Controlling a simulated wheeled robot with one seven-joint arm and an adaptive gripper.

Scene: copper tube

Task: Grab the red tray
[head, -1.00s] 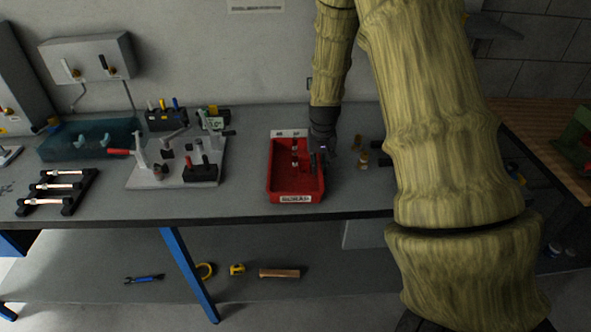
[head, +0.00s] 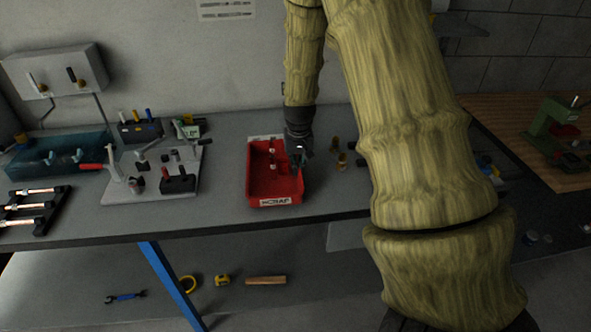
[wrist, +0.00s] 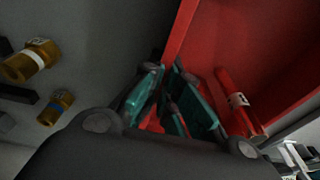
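The red tray (head: 256,180) sits on the grey bench in the head view, with a white label on its front and small fittings inside. It fills the upper right of the wrist view (wrist: 235,45). My gripper (head: 299,157) is at the tray's right wall. In the wrist view my gripper (wrist: 166,75) has its teal-padded fingers close together, one on each side of the red wall. They look shut on it, though the contact itself is partly hidden by the fingers. I cannot tell whether the tray is lifted.
Brass fittings (head: 341,157) stand just right of the tray. A fixture plate with clamps (head: 140,190) is to its left, with a rack of copper tubes (head: 33,206) further left. The bench front edge is close before the tray. A lower shelf holds tools.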

